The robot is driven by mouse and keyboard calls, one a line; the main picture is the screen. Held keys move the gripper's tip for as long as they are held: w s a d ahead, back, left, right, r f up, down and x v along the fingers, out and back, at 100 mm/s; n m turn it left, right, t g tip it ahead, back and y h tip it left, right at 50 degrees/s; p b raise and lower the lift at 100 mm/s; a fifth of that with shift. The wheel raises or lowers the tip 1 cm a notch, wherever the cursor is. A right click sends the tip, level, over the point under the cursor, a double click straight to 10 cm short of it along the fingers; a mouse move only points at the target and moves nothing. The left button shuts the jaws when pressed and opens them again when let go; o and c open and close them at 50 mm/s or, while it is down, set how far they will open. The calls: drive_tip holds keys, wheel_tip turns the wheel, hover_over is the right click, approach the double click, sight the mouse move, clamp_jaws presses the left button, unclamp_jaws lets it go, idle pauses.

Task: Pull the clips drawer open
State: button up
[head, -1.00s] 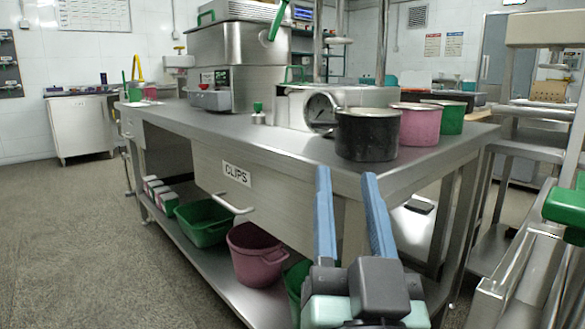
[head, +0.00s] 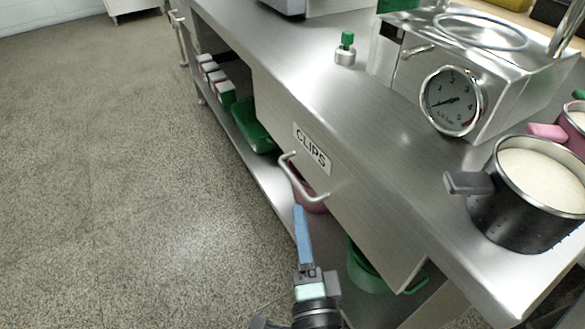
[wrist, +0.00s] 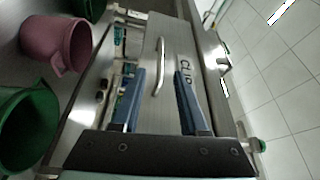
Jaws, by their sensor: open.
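The clips drawer (head: 345,190) is a steel front under the counter, with a CLIPS label (head: 311,148) and a curved metal bar handle (head: 295,178). Its front looks flush below the counter edge, with no gap seen. My gripper (head: 299,212) is just below the handle in the head view, where only one blue finger shows clearly. In the wrist view my gripper (wrist: 160,73) is open with two blue fingers apart. The handle (wrist: 160,62) appears between the fingertips there, lengthwise along them. I see no contact; the exact depth gap is unclear.
A black pot (head: 525,190) and a steel box with a dial gauge (head: 452,101) stand on the counter (head: 400,135). Below, the lower shelf (head: 262,170) holds green tubs and a pink tub (wrist: 55,42). The speckled floor (head: 120,170) at left is clear.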

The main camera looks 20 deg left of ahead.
sight(294, 177)
drive_tip(key=x, duration=1)
drive_tip(key=shift+r, duration=0.1)
clamp_jaws()
idle(1.1)
